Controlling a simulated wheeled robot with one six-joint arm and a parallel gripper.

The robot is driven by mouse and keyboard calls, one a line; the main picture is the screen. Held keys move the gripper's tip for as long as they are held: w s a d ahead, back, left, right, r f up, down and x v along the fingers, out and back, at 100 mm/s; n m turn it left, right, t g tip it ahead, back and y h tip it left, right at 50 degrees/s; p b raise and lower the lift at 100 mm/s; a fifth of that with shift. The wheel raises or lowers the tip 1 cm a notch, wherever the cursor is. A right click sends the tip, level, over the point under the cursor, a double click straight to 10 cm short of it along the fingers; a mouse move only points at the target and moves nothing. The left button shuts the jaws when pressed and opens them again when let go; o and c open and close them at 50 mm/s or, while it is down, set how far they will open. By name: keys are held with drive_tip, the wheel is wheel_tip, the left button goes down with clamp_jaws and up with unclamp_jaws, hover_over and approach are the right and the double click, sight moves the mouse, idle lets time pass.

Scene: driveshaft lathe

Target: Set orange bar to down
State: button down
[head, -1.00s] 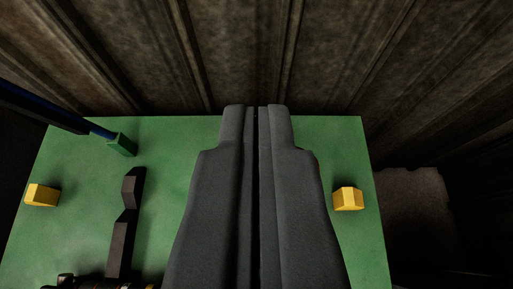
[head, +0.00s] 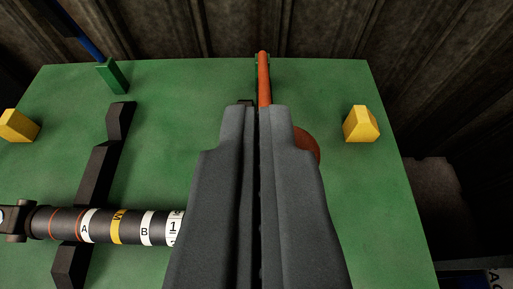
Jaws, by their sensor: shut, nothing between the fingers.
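The orange bar (head: 264,80) shows beyond my fingertips, near the far edge of the green table. Its far end is at a small green piece at the edge, and its near part is hidden behind my gripper. An orange-red round part (head: 308,143) shows just right of my fingers. My gripper (head: 257,108) is shut and empty, in front of the bar in the picture. I cannot tell whether it touches the bar.
A black shaft (head: 102,227) with white and yellow bands lies across a black support (head: 108,145) at left. Yellow blocks stand at right (head: 361,125) and far left (head: 18,126). A blue rod with a green block (head: 112,77) is at back left. Green table (head: 190,90) is clear between.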

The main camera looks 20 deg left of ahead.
drive_tip(key=s+d+f, duration=0.2)
drive_tip(key=s+f, duration=0.2)
drive_tip(key=f, duration=0.6)
drive_tip(key=shift+s+f, duration=0.4)
drive_tip(key=shift+r, duration=0.15)
